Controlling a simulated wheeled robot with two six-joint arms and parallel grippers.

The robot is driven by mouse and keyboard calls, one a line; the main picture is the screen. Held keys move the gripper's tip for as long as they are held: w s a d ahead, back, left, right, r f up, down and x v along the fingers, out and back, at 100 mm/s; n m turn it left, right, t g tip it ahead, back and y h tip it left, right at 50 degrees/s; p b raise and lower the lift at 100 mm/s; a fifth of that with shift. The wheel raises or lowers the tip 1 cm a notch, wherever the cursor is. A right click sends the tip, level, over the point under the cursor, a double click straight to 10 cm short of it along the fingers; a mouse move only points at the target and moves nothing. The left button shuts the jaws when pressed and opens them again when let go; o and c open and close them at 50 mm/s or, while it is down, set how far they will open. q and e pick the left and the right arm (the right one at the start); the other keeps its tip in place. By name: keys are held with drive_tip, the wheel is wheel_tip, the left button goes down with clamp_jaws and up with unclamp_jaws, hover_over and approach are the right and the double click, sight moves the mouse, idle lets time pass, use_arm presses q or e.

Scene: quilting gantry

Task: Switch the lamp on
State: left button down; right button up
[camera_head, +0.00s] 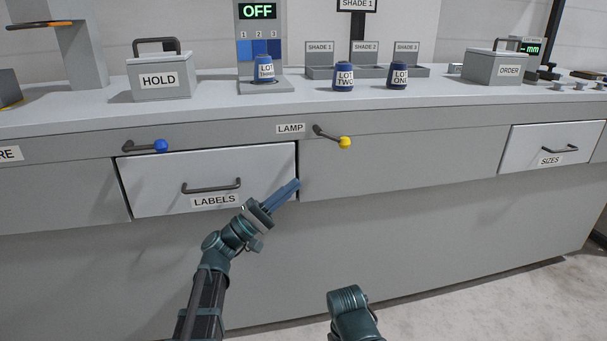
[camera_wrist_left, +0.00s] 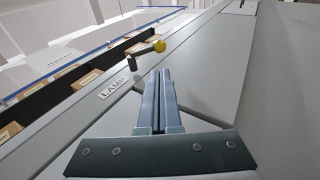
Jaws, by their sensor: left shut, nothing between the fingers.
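The lamp lever is a dark arm with a yellow knob (camera_head: 345,142), to the right of the LAMP label (camera_head: 290,128) on the front rail. It points right and slightly down. My left gripper (camera_head: 294,187) is shut and empty, below and left of the yellow knob and apart from it, in front of the right edge of the LABELS drawer. In the left wrist view, its closed fingers (camera_wrist_left: 158,100) point toward the yellow knob (camera_wrist_left: 159,46), beside the LAMP label (camera_wrist_left: 112,88). My right gripper is not visible; only part of that arm shows at the bottom.
A lever with a blue knob (camera_head: 160,146) is left of the lamp lever. The LABELS drawer (camera_head: 160,200) has a protruding handle (camera_head: 211,187). An OFF display (camera_head: 258,11) and blue spools labelled LOT (camera_head: 343,78) stand on the counter. The SIZES drawer (camera_head: 525,145) is at right.

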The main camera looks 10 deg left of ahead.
use_arm(q)
drive_tip(key=p, duration=0.6)
approach(345, 138)
drive_tip(key=w+d, duration=0.1)
drive_tip(key=w+d+r, duration=0.1)
drive_tip(key=shift+w+d, duration=0.1)
drive_tip(key=shift+d, duration=0.25)
drive_tip(key=shift+w+d+r, duration=0.2)
drive_tip(key=shift+w+d, duration=0.1)
drive_tip(key=shift+d, duration=0.25)
drive_tip(key=shift+d+r, duration=0.15)
drive_tip(key=shift+d, duration=0.1)
drive_tip(key=shift+w+d+p, duration=0.1)
drive_tip(key=shift+p, duration=0.2)
drive_tip(key=shift+w+d+r+p, duration=0.2)
drive_tip(key=shift+d+r+p, duration=0.5)
drive_tip(key=shift+r, duration=0.05)
drive_tip(key=shift+w+d+r+p, duration=0.2)
drive_tip(key=shift+d+r+p, duration=0.25)
drive_tip(key=shift+r+p, duration=0.35)
drive_tip(key=shift+w+d+r, duration=0.1)
drive_tip(key=shift+d+r, duration=0.15)
drive_tip(key=shift+d, duration=0.2)
drive_tip(key=shift+r+p, duration=0.15)
drive_tip(key=shift+p, duration=0.2)
drive_tip(key=shift+a, duration=0.25)
